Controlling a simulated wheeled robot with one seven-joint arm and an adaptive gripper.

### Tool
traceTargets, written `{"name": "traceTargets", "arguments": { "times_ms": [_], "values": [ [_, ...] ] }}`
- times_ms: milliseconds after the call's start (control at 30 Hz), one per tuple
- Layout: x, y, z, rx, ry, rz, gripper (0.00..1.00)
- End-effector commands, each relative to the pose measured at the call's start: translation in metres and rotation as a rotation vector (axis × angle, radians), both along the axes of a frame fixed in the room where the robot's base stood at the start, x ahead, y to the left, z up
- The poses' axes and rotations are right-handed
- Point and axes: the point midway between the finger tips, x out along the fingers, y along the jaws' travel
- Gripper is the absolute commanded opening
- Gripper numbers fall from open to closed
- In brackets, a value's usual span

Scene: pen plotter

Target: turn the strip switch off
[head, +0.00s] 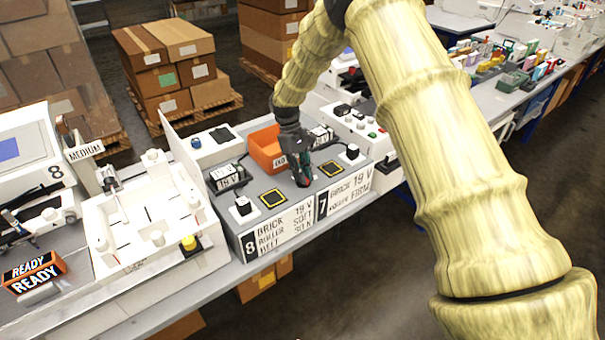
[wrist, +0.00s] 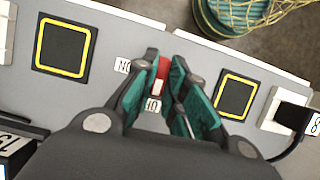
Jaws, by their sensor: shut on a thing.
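The strip switch is a small red rocker (wrist: 162,68) with a pale mark, set in the grey bench panel between two yellow-framed black pads in the wrist view. My gripper (wrist: 166,82), with teal finger pads, is shut on the switch, one finger on each side. Small white labels (wrist: 123,65) lie beside it; one seems to read ON, but the other is partly hidden by the fingers. In the head view my gripper (head: 304,178) points down at the panel between stations 8 and 7 and largely hides the switch. I cannot tell which way the rocker is tipped.
Yellow-framed pads (head: 273,198) and (head: 331,169) flank my gripper. Black plugs on white sockets (head: 243,205) and (head: 352,152) sit close by. A white plotter tray (head: 150,215) is at left.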

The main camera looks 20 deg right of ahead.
Motion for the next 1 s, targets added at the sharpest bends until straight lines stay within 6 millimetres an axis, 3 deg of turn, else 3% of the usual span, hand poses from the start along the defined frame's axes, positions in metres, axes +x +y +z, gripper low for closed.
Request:
{"name": "traceTargets", "arguments": {
  "times_ms": [33,67,167,567,767,1000],
  "values": [
    [0.001,0.0,0.001,0.0,-0.002,0.001,0.0],
    [0.001,0.0,0.001,0.0,-0.002,0.001,0.17],
    [0.001,0.0,0.001,0.0,-0.001,0.001,0.35],
    [0.002,0.001,0.004,0.0,-0.001,0.0,0.35],
    [0.011,0.004,0.028,0.0,-0.003,-0.001,0.35],
    [0.027,0.01,0.069,-0.001,-0.003,0.001,0.35]
  ]
}}
